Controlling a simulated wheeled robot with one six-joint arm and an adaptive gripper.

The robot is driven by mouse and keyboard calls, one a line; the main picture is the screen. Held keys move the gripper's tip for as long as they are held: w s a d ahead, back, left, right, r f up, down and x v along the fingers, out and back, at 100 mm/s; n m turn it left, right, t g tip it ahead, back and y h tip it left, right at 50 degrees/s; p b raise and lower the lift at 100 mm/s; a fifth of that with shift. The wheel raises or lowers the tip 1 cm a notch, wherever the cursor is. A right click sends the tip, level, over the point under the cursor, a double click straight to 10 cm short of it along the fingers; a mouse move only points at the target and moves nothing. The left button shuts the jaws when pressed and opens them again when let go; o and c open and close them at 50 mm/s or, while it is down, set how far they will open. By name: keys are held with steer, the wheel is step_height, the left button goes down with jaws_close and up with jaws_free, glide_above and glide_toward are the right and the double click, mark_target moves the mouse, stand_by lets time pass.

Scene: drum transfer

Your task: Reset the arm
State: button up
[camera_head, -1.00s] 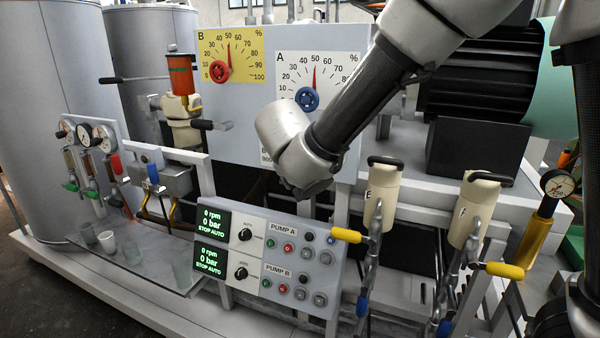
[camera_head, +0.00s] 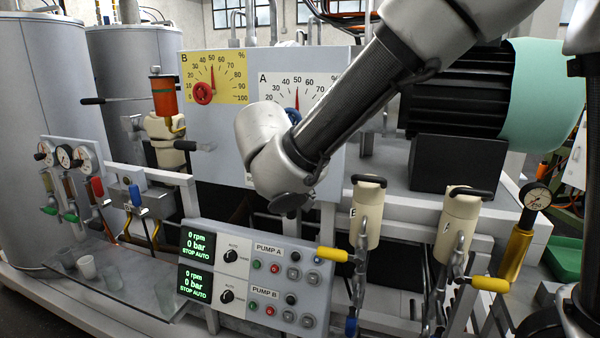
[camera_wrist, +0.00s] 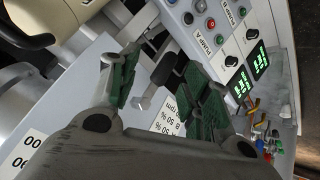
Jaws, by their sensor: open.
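My arm (camera_head: 345,115) reaches down from the upper right in the head view. Its wrist end hangs in front of the grey cabinet, just above the pump panel (camera_head: 255,275). My gripper's fingers are hidden behind the wrist there. In the wrist view my gripper (camera_wrist: 162,82) is open, with dark green pads apart and nothing held between them. The pump panel also shows past the fingers in the wrist view (camera_wrist: 225,38).
Dial board B (camera_head: 235,90) and dial board A (camera_head: 270,85) stand behind the arm. Two cream cylinders (camera_head: 368,205) with yellow-handled levers stand right of the panel. Cups (camera_head: 87,267) sit on a shelf at left. A pressure gauge (camera_head: 537,198) stands at right.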

steer(key=s+d+r+m+g, duration=0.1)
steer(key=s+d, duration=0.5)
steer(key=d, duration=0.7)
steer(key=s+d+r+m+g+y, duration=0.1)
steer(key=s+d, duration=0.5)
steer(key=d, duration=0.7)
steer(key=s+d+r+m+g, duration=0.1)
steer(key=s+d+r, duration=0.1)
steer(key=s+d, duration=0.5)
steer(key=d, duration=0.6)
steer(key=shift+r+g+y, duration=0.3)
steer(key=shift+g+y, duration=0.1)
